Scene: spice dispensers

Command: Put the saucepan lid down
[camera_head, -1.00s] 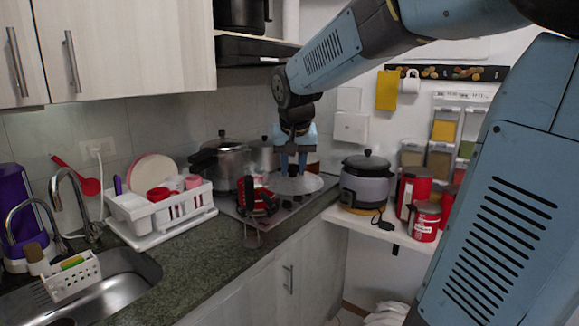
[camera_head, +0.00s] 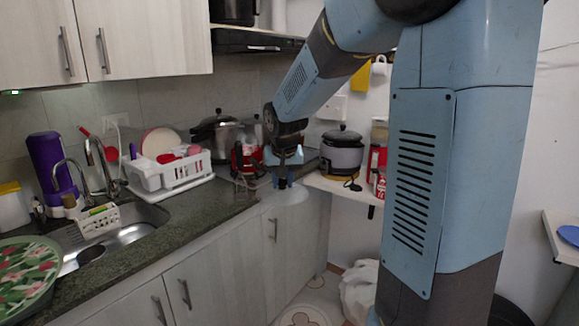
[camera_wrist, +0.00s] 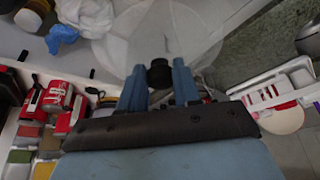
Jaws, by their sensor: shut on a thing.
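The saucepan lid (camera_head: 287,194) is a clear glass disc with a black knob. My gripper (camera_head: 283,180) points down and is shut on the knob, with the lid hanging below it in front of the counter's edge and the cabinet doors. In the wrist view my gripper (camera_wrist: 160,82) has its two blue fingers on either side of the black knob, and the see-through lid (camera_wrist: 178,38) spreads out beyond them. No saucepan can be made out clearly; my arm hides part of the stove area.
The dark green counter (camera_head: 212,214) has a bare stretch left of the lid. A white dish rack (camera_head: 170,174), a pressure cooker (camera_head: 222,132) and a red-black object (camera_head: 247,160) stand behind. A rice cooker (camera_head: 342,152) stands on the right shelf. A sink (camera_head: 125,235) lies left.

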